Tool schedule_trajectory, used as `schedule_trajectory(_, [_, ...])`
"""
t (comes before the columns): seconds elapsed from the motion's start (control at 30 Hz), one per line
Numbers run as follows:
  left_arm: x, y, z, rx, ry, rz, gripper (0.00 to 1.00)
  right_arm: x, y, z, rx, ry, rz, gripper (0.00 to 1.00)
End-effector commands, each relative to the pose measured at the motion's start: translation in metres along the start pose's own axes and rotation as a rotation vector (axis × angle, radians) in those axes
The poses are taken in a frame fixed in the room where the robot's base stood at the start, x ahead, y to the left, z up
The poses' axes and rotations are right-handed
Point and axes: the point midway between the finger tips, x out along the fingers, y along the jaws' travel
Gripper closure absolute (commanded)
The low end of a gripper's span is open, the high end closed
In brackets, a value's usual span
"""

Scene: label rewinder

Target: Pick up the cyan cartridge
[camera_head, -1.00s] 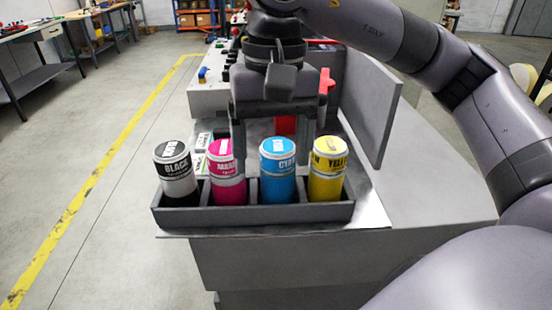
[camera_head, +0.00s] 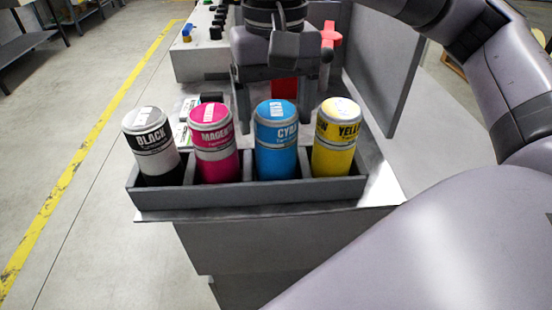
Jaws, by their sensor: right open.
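The cyan cartridge (camera_head: 276,145) stands upright in a grey divided tray (camera_head: 250,196), in the third compartment from the left. My right gripper (camera_head: 277,105) is open just behind the row of cartridges. Its two fingers point down, one to each side of the cyan cartridge as seen from here. The cyan cartridge hides part of the space between the fingers, and I cannot tell whether they touch it. My left gripper is not in view.
The magenta cartridge (camera_head: 214,145) and black cartridge (camera_head: 152,148) stand to the left, the yellow cartridge (camera_head: 335,140) to the right. A grey upright panel (camera_head: 380,65) rises at the right. A box with knobs (camera_head: 200,58) stands behind left. A red handle (camera_head: 330,38) is behind the gripper.

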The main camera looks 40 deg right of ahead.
Motion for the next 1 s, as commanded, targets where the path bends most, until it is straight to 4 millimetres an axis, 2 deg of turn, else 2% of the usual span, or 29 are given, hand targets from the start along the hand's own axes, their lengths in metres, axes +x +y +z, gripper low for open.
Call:
schedule_trajectory(0.17, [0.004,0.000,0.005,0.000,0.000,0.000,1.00,0.009,0.000,0.000,0.000,0.001,0.000,0.23])
schedule_trajectory(0.4, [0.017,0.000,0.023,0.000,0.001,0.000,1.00,0.044,0.003,-0.004,0.001,0.002,0.001,0.23])
schedule_trajectory(0.5, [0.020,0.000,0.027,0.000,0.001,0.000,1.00,0.053,0.003,-0.004,0.000,0.002,0.000,0.23])
schedule_trajectory(0.83, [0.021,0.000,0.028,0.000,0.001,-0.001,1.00,0.057,0.003,-0.004,-0.001,0.001,0.000,0.23])
schedule_trajectory(0.87, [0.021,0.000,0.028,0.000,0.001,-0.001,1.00,0.057,0.003,-0.004,-0.001,0.001,0.000,0.26])
schedule_trajectory(1.0, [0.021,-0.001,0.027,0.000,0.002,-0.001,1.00,0.057,0.003,-0.004,-0.001,0.001,0.000,0.71])
